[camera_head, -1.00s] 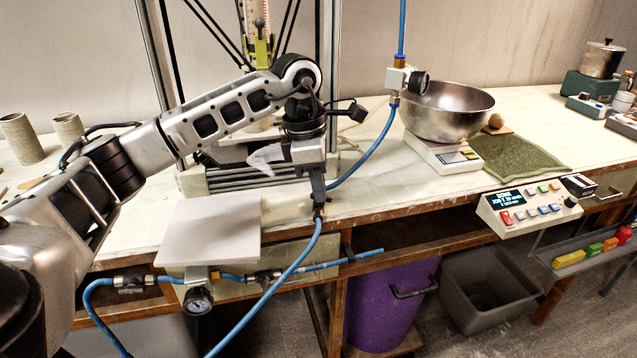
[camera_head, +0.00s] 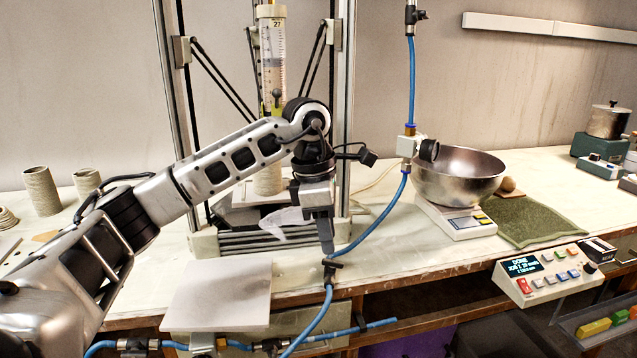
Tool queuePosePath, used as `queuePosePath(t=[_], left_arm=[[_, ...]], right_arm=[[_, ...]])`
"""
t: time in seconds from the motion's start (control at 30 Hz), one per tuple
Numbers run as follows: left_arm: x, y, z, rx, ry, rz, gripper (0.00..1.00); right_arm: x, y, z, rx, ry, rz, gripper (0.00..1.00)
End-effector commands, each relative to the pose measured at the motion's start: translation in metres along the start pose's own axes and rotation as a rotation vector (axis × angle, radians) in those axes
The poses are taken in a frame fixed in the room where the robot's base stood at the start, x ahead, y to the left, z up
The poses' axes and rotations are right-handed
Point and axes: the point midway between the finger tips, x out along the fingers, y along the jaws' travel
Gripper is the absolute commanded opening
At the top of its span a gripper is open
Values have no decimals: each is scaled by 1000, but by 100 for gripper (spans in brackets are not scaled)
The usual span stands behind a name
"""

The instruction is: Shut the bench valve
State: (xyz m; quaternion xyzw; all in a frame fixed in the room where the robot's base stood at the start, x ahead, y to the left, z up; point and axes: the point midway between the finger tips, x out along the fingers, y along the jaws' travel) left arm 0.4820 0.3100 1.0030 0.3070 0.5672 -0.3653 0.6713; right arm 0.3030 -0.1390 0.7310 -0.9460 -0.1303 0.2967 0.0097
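A small valve with a dark handle (camera_head: 333,265) sits at the bench's front edge, where a blue hose (camera_head: 322,312) runs down from it. I take it to be the bench valve. My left gripper (camera_head: 327,248) points straight down just above it, its fingertips at or very near the handle. I cannot tell whether they touch. The fingers show edge-on, so their gap is hidden. Another valve (camera_head: 413,14) sits high on the upright blue hose, and a pale block with a black knob (camera_head: 418,149) is lower on it. My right gripper is out of view.
A press-like frame with a clay-filled tube (camera_head: 272,50) stands behind my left arm. A pale slab (camera_head: 217,296) lies left of the valve. A steel bowl (camera_head: 460,177) on a scale (camera_head: 460,219) and a button panel (camera_head: 545,272) are to the right.

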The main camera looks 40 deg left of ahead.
Motion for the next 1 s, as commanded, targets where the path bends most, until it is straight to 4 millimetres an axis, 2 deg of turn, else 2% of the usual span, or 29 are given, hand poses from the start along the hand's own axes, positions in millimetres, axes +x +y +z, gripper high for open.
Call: queuePosePath(t=[0.1,0.3,0.5,0.67,1.0], left_arm=[[-32,1,1,1,-5,5,30],[-80,0,1,1,-4,4,30],[-112,0,1,1,-2,3,30],[-120,0,0,1,-2,1,30],[-120,0,0,1,-1,0,30]], right_arm=[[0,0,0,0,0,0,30],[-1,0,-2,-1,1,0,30],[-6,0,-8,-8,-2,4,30],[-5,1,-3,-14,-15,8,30],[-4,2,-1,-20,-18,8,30]])
